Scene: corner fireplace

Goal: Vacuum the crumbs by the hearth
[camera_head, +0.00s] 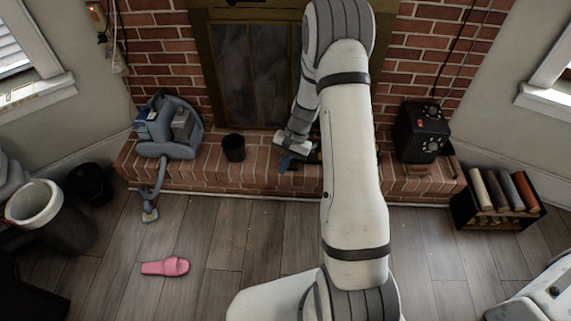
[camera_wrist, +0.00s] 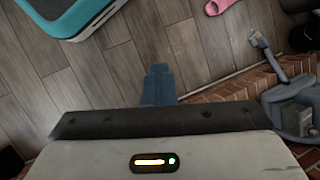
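A blue-grey vacuum cleaner (camera_head: 170,130) stands on the left part of the brick hearth (camera_head: 215,177). Its hose hangs over the front edge, and its nozzle (camera_head: 150,215) rests on the floor. The cleaner (camera_wrist: 292,118) and nozzle (camera_wrist: 258,40) also show at the right of the wrist view. Tiny pale specks, perhaps crumbs, dot the floor before the hearth; they are too small to make out surely. My gripper (camera_head: 286,163) is above the middle of the hearth, right of the cleaner and apart from it. In the wrist view its blue fingers (camera_wrist: 158,85) look closed together, with nothing visible between them.
A dark cup (camera_head: 233,148) stands on the hearth between cleaner and gripper. A black box with dials (camera_head: 421,132) is at the hearth's right. A pink slipper (camera_head: 166,267), a black bucket (camera_head: 89,184), a bin (camera_head: 60,225) and a rack (camera_head: 498,198) are on the floor.

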